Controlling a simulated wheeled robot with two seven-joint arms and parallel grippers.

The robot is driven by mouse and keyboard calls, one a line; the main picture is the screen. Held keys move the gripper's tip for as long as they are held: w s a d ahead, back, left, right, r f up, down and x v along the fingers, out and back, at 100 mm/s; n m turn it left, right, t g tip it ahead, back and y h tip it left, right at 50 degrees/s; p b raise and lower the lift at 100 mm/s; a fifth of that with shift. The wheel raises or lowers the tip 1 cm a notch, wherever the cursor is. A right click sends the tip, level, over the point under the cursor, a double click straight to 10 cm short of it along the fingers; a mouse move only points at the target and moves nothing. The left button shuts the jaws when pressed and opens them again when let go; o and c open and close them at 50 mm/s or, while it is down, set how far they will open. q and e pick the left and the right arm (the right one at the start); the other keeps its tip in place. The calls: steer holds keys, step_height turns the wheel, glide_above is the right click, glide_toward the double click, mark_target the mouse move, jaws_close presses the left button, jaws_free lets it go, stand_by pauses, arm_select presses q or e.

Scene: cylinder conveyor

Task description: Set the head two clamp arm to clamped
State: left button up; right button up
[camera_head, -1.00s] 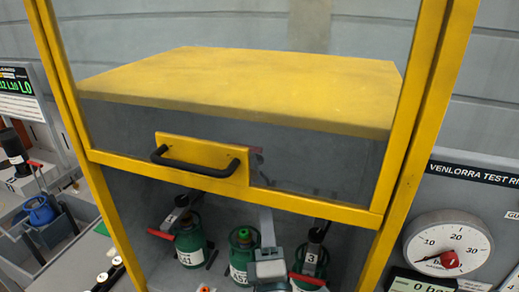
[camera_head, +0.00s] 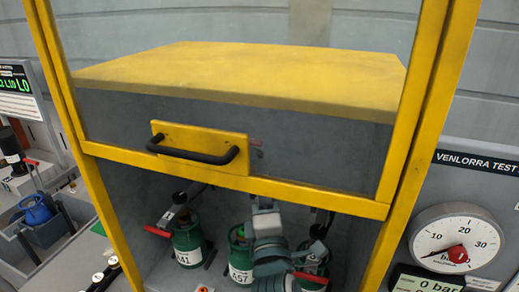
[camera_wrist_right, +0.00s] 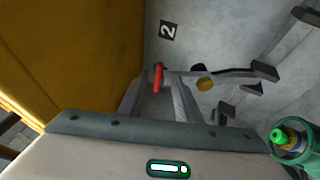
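The head two clamp arm shows in the right wrist view as a red-gripped lever (camera_wrist_right: 158,76) below a plate marked 2 (camera_wrist_right: 168,30). My right gripper (camera_wrist_right: 160,88) is around its red end, fingers apart; contact is unclear. In the head view my right gripper (camera_head: 264,212) reaches under the yellow-framed guard, above and beside the middle green cylinder (camera_head: 240,262), and hides the lever there. My left gripper is not in view.
Green cylinders stand at left (camera_head: 189,246) and right (camera_head: 316,264), with red-tipped levers at left (camera_head: 157,231) and right (camera_head: 311,278). The raised guard's lower yellow bar (camera_head: 300,194) crosses above my right arm. A pressure gauge (camera_head: 458,240) is at right.

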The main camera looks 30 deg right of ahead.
steer(key=shift+p+x, duration=1.3)
steer(key=shift+x, duration=4.05)
jaws_close()
